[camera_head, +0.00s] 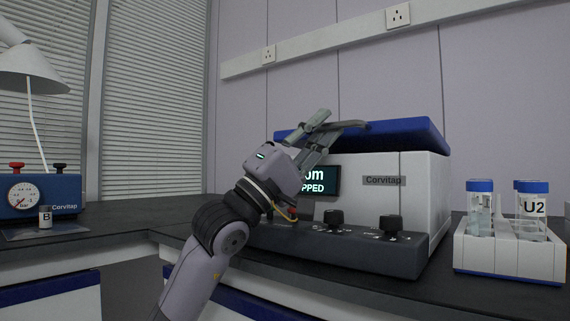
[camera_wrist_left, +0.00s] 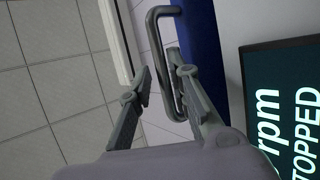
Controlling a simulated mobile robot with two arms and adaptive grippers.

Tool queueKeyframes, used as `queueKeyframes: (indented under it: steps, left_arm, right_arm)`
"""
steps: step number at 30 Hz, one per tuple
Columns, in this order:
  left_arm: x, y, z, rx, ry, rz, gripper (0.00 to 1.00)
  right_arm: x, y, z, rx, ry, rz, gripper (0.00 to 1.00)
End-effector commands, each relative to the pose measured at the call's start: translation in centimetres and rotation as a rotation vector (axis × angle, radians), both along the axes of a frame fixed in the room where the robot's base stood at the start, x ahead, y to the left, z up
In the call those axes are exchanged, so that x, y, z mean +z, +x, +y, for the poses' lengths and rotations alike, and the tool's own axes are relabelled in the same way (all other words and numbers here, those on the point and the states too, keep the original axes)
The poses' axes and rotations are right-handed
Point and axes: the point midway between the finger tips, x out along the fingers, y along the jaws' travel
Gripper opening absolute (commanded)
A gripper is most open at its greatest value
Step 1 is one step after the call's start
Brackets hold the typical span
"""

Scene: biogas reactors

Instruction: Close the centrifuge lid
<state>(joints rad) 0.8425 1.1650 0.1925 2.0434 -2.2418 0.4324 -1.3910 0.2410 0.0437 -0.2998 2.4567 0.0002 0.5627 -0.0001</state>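The centrifuge (camera_head: 425,190) is a white box with a dark control panel. Its blue lid (camera_head: 415,132) lies across the top, slightly tilted; I cannot tell whether it is fully shut. A grey bar handle (camera_head: 354,125) sticks out from the lid's front; it also shows in the left wrist view (camera_wrist_left: 153,30). My left gripper (camera_head: 328,124) is at the handle, in front of the lid. In the left wrist view its fingers (camera_wrist_left: 159,66) are apart, with part of the handle appearing between them; contact is unclear. My right gripper is not in view.
The centrifuge's screen (camera_head: 322,181) reads "STOPPED". Knobs (camera_head: 390,225) line the front panel. A white rack (camera_head: 508,252) with blue-capped tubes stands close at right. A blue gauge box (camera_head: 40,190) and small bottle B (camera_head: 45,216) are at far left. The counter (camera_head: 120,232) between is clear.

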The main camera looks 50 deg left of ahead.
Motion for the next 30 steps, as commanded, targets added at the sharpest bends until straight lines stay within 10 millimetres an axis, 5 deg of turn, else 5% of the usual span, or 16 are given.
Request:
queueKeyframes:
  steps: [30]
  left_arm:
    - [-6.7, -6.8, 2.1, -0.002, 0.0, -0.001, 0.18]
  right_arm:
    - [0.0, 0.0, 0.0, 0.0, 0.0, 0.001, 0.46]
